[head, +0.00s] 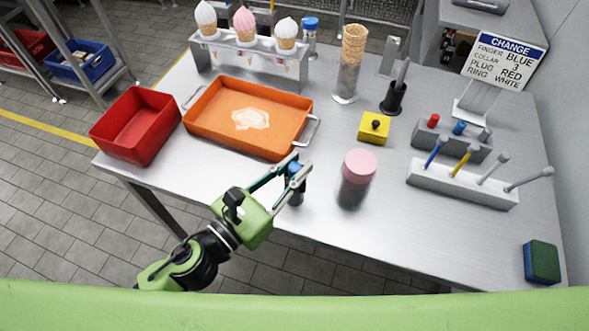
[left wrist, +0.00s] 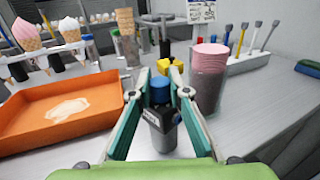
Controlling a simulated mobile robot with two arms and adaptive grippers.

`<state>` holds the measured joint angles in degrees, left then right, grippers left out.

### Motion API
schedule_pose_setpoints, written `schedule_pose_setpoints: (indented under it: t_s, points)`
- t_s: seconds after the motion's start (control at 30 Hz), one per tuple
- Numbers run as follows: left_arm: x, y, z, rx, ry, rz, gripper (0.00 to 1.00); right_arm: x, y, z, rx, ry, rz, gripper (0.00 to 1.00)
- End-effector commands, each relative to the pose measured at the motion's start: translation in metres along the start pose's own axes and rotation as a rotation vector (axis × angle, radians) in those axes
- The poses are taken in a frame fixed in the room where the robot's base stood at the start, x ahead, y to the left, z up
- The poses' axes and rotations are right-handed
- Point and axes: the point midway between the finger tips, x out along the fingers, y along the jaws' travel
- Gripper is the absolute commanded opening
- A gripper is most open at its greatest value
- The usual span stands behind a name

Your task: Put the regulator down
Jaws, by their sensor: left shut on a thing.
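The regulator (head: 297,192) looks like a short dark cylinder with a grey band and a blue top. My left gripper (head: 293,169) is shut on it near the table's front edge. In the left wrist view the regulator (left wrist: 161,130) stands upright between the two teal-padded fingers, with a small dark label on its front. I cannot tell whether its base touches the table (head: 330,222). My right gripper is not in view.
A pink-lidded jar (head: 357,178) stands close right of the gripper. An orange tray (head: 215,139) with a cream puddle lies behind left, beside a red bin (head: 136,128). A yellow block (head: 374,128) and tool racks (head: 460,184) stand further right.

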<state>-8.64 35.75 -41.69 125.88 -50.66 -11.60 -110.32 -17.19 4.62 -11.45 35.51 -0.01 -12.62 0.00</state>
Motion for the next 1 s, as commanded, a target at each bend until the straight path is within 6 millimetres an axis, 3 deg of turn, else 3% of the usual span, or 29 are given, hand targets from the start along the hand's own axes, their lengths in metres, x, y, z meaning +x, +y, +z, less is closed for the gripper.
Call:
schedule_pose_setpoints:
  t_s: [0.37, 0.4, 0.47, 1.0]
  points:
    - [0.0, -0.0001, -0.0041, 0.001, -0.003, 0.0, 0.0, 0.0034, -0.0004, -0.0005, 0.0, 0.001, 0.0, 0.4]
    - [-0.0001, -0.0001, -0.0052, 0.001, -0.001, 0.0, 0.19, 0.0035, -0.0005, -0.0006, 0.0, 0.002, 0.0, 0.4]
    - [-0.0001, -0.0001, -0.0041, 0.001, -0.001, 0.0, 0.33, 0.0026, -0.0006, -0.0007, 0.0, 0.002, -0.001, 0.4]
    - [0.0011, 0.0058, -0.0012, 0.003, 0.0, -0.001, 0.33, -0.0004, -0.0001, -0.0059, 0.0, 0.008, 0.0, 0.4]
